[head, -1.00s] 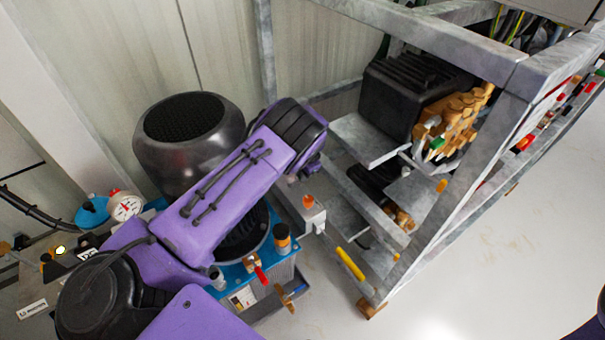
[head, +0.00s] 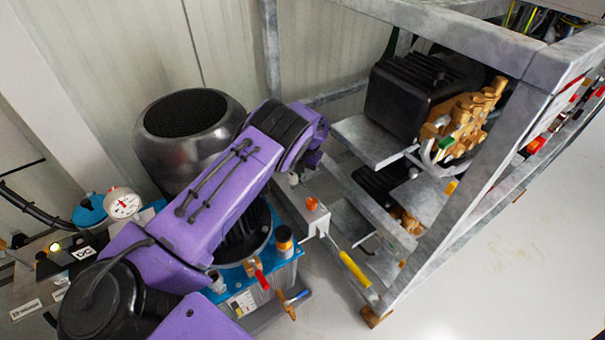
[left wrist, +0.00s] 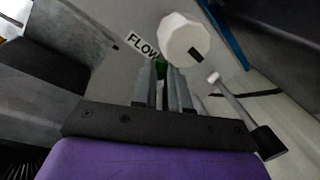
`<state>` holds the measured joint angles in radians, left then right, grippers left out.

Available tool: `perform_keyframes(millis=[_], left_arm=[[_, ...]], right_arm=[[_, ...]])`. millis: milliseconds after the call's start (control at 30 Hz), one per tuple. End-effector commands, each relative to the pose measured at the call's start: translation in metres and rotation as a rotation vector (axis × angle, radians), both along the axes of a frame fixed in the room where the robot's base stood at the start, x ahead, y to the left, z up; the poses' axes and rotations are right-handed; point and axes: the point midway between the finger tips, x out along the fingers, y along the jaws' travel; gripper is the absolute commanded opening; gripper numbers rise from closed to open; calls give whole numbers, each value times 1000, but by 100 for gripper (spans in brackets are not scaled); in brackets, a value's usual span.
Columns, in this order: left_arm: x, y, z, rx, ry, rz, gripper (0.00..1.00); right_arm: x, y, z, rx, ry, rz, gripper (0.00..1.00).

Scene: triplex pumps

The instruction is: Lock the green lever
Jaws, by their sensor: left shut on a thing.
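A small green piece (left wrist: 162,63), seemingly part of the green lever, shows between the grey fingers of my left gripper (left wrist: 163,78) in the left wrist view. The fingers are close together and shut on it; they hide most of it, so I cannot tell the lever's angle. In the head view, my purple left wrist (head: 312,140) is beside the metal frame, left of the pump. Its fingers and the lever are hidden there. My right gripper is not in view.
In the left wrist view, a white knob (left wrist: 185,40) is close to the fingertips, by a FLOW label (left wrist: 142,44). A grey rod (left wrist: 228,95) is at right. The head view shows the metal frame (head: 455,195), brass pump (head: 465,120), grey box (head: 300,208) and yellow handle (head: 354,269).

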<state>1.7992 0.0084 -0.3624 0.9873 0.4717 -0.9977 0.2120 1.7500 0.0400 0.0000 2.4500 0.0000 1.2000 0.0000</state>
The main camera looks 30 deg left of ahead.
Motion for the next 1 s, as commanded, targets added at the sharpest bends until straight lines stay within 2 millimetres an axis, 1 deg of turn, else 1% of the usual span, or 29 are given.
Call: perform_keyframes(millis=[200, 633, 667, 700, 733, 1000], left_arm=[[0, 2, 0, -1, -1, 48, 0], [0, 3, 0, 0, -1, 56, 0], [0, 3, 0, 0, -1, 55, 24], [0, 3, 0, 0, -1, 55, 37], [0, 3, 0, 0, -1, 55, 40], [0, 2, 1, 0, -1, 54, 40]], right_arm=[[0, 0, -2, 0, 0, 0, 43], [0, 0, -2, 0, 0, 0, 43], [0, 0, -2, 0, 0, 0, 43], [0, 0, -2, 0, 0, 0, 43], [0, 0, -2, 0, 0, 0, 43], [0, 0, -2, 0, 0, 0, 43]])
